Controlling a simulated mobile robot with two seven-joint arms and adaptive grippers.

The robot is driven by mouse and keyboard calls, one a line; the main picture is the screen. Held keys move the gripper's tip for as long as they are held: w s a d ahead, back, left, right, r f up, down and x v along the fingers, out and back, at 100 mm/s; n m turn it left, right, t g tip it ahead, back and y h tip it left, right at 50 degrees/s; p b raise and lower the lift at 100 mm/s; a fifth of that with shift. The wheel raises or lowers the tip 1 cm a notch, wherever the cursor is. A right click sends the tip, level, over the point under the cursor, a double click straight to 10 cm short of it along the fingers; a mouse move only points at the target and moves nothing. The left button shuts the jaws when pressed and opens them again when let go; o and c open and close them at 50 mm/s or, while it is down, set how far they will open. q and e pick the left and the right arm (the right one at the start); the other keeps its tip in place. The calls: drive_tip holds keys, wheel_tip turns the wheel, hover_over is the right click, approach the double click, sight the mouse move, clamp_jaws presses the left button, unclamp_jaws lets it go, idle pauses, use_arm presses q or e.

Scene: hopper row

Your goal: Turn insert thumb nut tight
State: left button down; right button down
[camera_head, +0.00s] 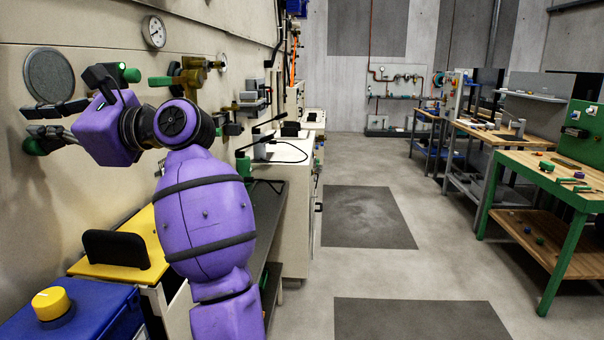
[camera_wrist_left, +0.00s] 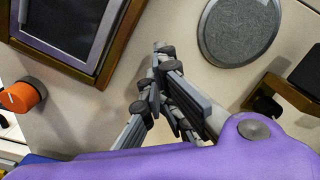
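I cannot pick out the insert thumb nut for certain in either view. My left gripper (camera_head: 28,121) reaches left to the beige wall panel, below a round grey disc (camera_head: 48,75). Its two fingers look apart in the head view, with nothing visible between them. In the left wrist view the gripper (camera_wrist_left: 157,75) lies in front of the bare panel, and its fingertips overlap in the picture. A green rounded part (camera_head: 36,147) shows just below the lower finger; I cannot tell whether they touch. My right gripper is in neither view.
A black part with a green button (camera_head: 129,74) and a brass valve (camera_head: 190,78) stand out from the wall. A dark framed window (camera_wrist_left: 72,25) and an orange knob (camera_wrist_left: 22,95) show in the wrist view. A yellow knob (camera_head: 50,302) is below. The aisle floor (camera_head: 370,170) is clear.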

use_arm(q)
drive_tip(key=shift+w+d+r, duration=0.15)
drive_tip(key=shift+r, duration=0.15)
drive_tip(key=d, duration=0.6)
drive_tip(key=shift+s, duration=0.35)
drive_tip(key=shift+a, duration=0.1)
